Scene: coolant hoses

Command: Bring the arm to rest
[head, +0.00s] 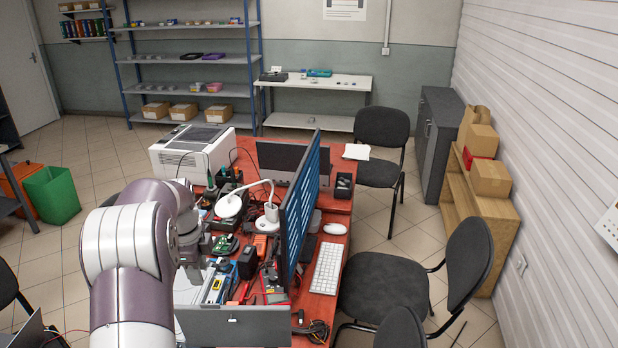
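My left arm (128,240) comes up from the bottom left in the head view, white and purple, and bends over the left side of the cluttered red desk. Its grey wrist and small dark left gripper (204,244) are over the desk's left part, in front of the electronics. The fingers are too small and too merged with the clutter to show whether they are open or shut. My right gripper is not in view. No coolant hose can be made out.
The red desk (338,222) holds a monitor (303,205), a white lamp (230,206), a printer (190,150), a keyboard (326,268) and many small parts. Black chairs (384,282) stand on the right. A green bin (52,194) stands at the left. Tiled floor is free at the left.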

